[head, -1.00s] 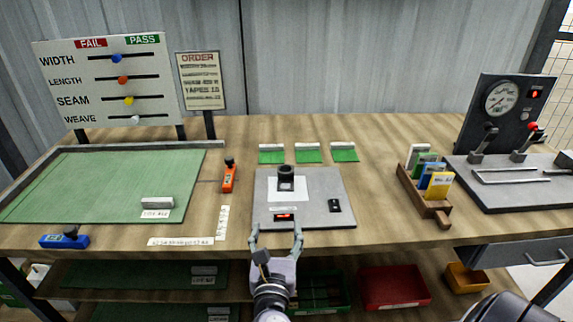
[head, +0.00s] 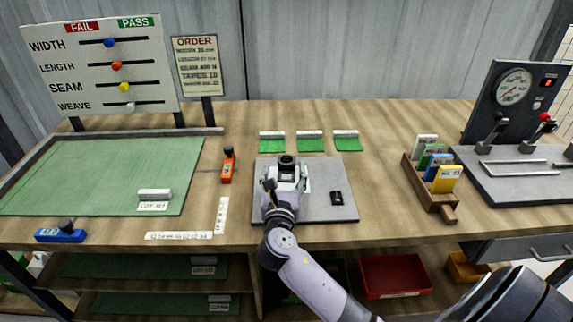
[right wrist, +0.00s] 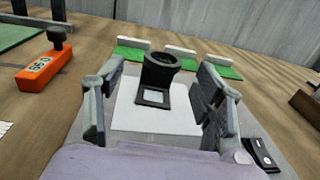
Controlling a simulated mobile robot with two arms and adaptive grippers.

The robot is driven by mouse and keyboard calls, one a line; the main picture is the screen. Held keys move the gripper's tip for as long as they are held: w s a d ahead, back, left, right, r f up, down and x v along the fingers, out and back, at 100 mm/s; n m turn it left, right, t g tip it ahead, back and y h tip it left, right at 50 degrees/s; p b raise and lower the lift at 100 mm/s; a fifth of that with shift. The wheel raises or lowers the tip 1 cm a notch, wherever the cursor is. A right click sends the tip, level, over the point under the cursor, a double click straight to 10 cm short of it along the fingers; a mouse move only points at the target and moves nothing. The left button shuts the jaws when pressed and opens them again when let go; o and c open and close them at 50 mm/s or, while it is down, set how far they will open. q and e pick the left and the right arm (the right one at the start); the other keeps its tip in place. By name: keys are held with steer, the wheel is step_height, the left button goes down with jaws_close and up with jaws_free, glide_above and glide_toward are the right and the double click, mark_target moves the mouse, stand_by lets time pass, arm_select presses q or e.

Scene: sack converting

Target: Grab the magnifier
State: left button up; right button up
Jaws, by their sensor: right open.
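The magnifier, a black round eyepiece on a small square frame (right wrist: 158,72), stands upright on a white sheet (right wrist: 150,117) on the grey plate (head: 325,205). In the head view the magnifier (head: 286,160) shows just beyond my right gripper (head: 288,177), which hides its lower part. In the right wrist view my right gripper (right wrist: 160,100) is open, with one finger on each side of the magnifier's near side. I see no contact between the fingers and it. My left gripper is not in view.
An orange tool (head: 228,165) stands left of the plate, and a blue one (head: 61,232) lies at the front left. Several green swatches (head: 310,142) lie behind. A wooden card holder (head: 430,185) and the gauge panel (head: 512,100) are to the right.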

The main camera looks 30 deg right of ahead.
mark_target(286, 166)
steer(key=shift+x, duration=2.7)
steer(key=shift+s+d, duration=0.1)
steer(key=shift+d, duration=0.05)
steer(key=shift+c, duration=0.4)
steer(key=c, duration=1.2)
steer(key=shift+r, duration=0.15)
